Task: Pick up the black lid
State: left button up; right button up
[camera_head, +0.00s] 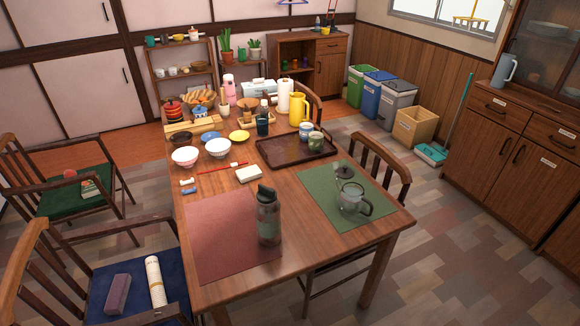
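A dark round lid (344,171) lies on the green placemat (318,200) at the right front part of the wooden table. It is just behind a clear glass pot (353,199) with a handle on its right; the pot's top looks uncovered. A grey-green bottle (268,220) with a dark cap (266,192) stands upright on the red placemat (215,240), to the left of the green one. Neither of my grippers is in view.
A dark brown tray (276,153) with two cups sits behind the placemats. Bowls, a yellow pitcher (297,110) and food items crowd the table's far end. Chairs (378,165) stand along both sides. The floor (470,240) to the right is clear.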

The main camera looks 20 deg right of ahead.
aim_at(344, 172)
jog(key=l+u, duration=0.4)
jog(key=l, duration=0.25)
jog(key=l+u, duration=0.4)
jog(key=l, duration=0.3)
jog(key=k+l+u, duration=0.1)
jog(key=l+u, duration=0.3)
jog(key=l, duration=0.25)
